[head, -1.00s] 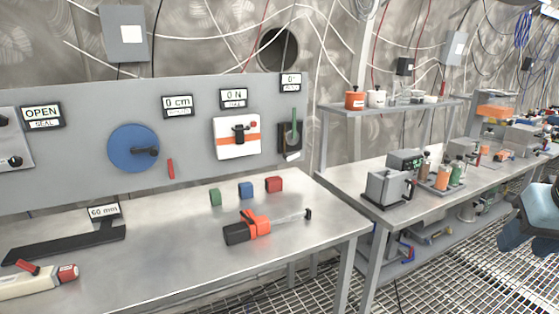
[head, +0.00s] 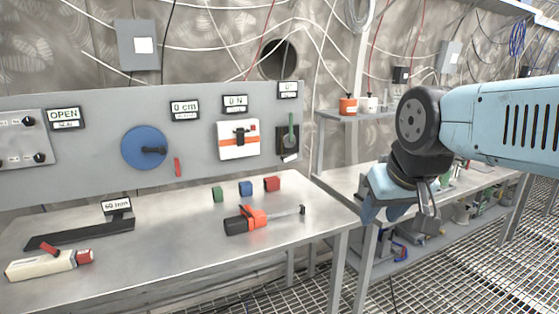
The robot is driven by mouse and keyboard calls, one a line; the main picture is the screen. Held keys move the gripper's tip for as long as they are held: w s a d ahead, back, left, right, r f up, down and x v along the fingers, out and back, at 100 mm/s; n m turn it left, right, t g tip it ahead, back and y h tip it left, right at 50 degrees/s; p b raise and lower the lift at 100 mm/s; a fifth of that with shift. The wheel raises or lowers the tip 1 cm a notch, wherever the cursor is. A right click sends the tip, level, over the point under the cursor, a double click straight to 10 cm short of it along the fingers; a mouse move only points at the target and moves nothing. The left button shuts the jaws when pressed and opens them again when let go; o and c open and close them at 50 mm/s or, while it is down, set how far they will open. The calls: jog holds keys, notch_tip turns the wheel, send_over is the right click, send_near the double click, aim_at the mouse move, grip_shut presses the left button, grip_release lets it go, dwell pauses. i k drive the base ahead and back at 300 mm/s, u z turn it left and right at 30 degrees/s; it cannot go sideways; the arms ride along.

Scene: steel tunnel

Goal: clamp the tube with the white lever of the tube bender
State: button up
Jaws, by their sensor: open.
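I cannot make out the tube bender, its white lever or the tube in this view. My gripper (head: 424,212) hangs from the light-blue arm on the right, in front of the far bench. It points downward and is open, with nothing seen between its fingers. The arm and gripper hide part of that bench and what stands on it.
The near bench (head: 180,265) carries an orange-and-black tool (head: 252,218), green, blue and red blocks (head: 245,188), a beige tool with red parts (head: 45,263) and a black bar (head: 80,235). Behind stands a panel with a blue wheel (head: 135,143). Grated floor (head: 460,270) is open at lower right.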

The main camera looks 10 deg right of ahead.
aim_at(284, 160)
jog(key=u, duration=0.1)
jog(key=i, duration=1)
jog(key=z, duration=0.1)
